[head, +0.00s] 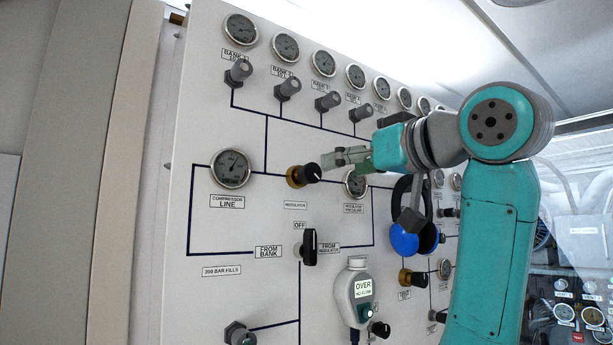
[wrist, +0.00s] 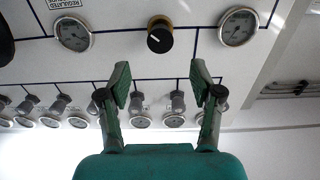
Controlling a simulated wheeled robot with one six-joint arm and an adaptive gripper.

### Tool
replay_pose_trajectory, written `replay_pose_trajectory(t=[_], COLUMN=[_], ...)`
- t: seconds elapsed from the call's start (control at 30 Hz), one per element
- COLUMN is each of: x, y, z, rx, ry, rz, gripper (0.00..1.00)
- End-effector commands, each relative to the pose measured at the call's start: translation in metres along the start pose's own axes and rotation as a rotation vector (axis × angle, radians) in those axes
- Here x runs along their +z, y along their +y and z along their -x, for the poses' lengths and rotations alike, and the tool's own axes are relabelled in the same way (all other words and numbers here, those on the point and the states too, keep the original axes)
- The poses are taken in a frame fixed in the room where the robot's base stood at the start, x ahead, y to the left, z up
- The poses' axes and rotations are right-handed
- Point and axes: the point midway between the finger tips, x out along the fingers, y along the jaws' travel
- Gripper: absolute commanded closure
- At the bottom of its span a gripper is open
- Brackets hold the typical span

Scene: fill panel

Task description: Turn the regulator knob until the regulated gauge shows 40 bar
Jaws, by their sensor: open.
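The regulator knob (head: 305,175) is black with a brass collar, in the middle of the panel. In the wrist view, which shows the panel upside down, the knob (wrist: 159,38) has a white pointer line. My gripper (head: 333,160) is beside the knob in the head view. In the wrist view my gripper (wrist: 160,82) is open and empty, its fingers spread below the knob and apart from it. The regulated gauge (head: 355,184) is right of the knob, its top partly covered by my gripper. It also shows in the wrist view (wrist: 74,34); its reading is too small to tell.
The compressor line gauge (head: 231,168) is left of the knob. A row of bank gauges and bank knobs (head: 239,72) runs above. A black selector handle (head: 309,247) and a white analyser (head: 353,292) are below. Blue-and-black ear defenders (head: 405,240) hang at the right.

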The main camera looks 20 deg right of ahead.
Motion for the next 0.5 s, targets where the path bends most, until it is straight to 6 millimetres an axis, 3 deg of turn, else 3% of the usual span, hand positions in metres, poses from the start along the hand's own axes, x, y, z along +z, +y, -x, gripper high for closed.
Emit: replay_pose_trajectory(t=[0.5], x=[0.002], y=[-0.001], z=[-0.08], rx=[-0.002], ry=[-0.003], rz=[-0.003], gripper=[0.35])
